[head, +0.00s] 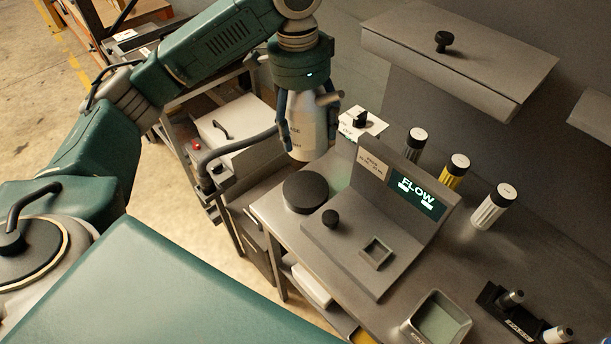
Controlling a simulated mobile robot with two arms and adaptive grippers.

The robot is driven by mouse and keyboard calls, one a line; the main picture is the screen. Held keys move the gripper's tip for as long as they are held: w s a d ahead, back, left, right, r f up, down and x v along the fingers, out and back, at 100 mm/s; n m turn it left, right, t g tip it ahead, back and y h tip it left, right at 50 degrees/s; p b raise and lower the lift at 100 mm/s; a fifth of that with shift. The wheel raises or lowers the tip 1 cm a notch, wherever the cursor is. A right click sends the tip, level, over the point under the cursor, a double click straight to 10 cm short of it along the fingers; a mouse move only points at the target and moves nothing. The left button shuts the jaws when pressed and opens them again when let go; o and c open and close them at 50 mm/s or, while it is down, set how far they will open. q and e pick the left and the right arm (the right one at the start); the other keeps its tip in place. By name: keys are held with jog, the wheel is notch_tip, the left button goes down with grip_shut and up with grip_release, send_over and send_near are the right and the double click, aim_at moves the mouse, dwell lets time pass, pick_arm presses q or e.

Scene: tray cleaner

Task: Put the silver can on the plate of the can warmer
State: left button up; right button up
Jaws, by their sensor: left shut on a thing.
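My left gripper (308,105) points down and is shut on the silver can (304,135), a pale can with small dark print on its side. It holds the can upright, above and behind the round dark plate (306,190) of the can warmer (345,239) in this view. The can's bottom appears apart from the plate; the exact height is hard to tell. The warmer has a lit screen (417,195) reading "FLOW", a black knob (330,217) and a square recess. My right gripper is not in view.
Capped bottles, black (416,142), yellow (452,171) and white (494,206), stand behind the warmer. A small square dish (437,318) is at the front right. A cabinet (458,55) overhangs at the back. A dark hose (235,147) runs left of the can.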

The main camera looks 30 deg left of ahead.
pick_arm(q)
jog(key=shift+f+p, duration=0.95)
jog(key=shift+f, duration=6.55)
jog(key=o, duration=2)
jog(key=shift+s, duration=0.1)
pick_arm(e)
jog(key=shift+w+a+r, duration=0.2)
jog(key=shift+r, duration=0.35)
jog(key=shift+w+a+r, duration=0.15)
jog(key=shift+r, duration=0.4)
pick_arm(q)
jog(key=r, duration=0.4)
jog(key=r+b, duration=0.1)
jog(key=r, duration=0.3)
jog(key=r+b, duration=0.1)
jog(key=r, duration=0.3)
jog(key=shift+s+a, duration=0.3)
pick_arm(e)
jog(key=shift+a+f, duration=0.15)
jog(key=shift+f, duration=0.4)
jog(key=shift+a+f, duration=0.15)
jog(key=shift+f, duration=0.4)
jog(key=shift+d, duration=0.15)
